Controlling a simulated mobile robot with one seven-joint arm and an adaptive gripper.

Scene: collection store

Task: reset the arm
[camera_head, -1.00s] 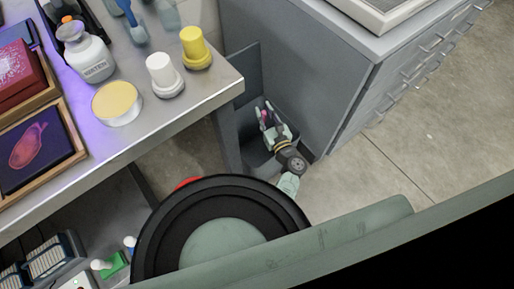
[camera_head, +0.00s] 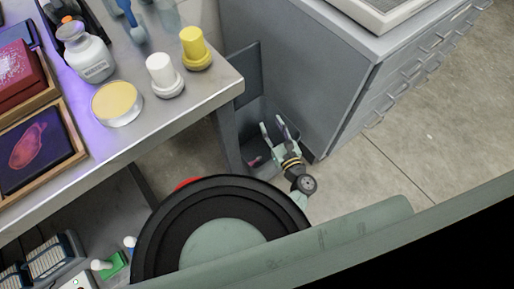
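My gripper (camera_head: 273,122) is in the camera_head view, just right of the table's corner and over or beside a dark grey bin (camera_head: 252,145). Its two pale fingers are spread apart, with nothing visible between them. A small pinkish thing (camera_head: 256,160) shows low in the bin, partly hidden. My arm runs from the gripper down toward my round dark body part at the bottom of the view.
A metal table (camera_head: 200,100) at left holds a white bottle (camera_head: 88,55), a yellow-topped round tin (camera_head: 117,103), a white stopper (camera_head: 163,75), a yellow stopper (camera_head: 195,48) and framed boxes. A grey drawer cabinet (camera_head: 310,75) stands close right of the gripper. Floor at right is clear.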

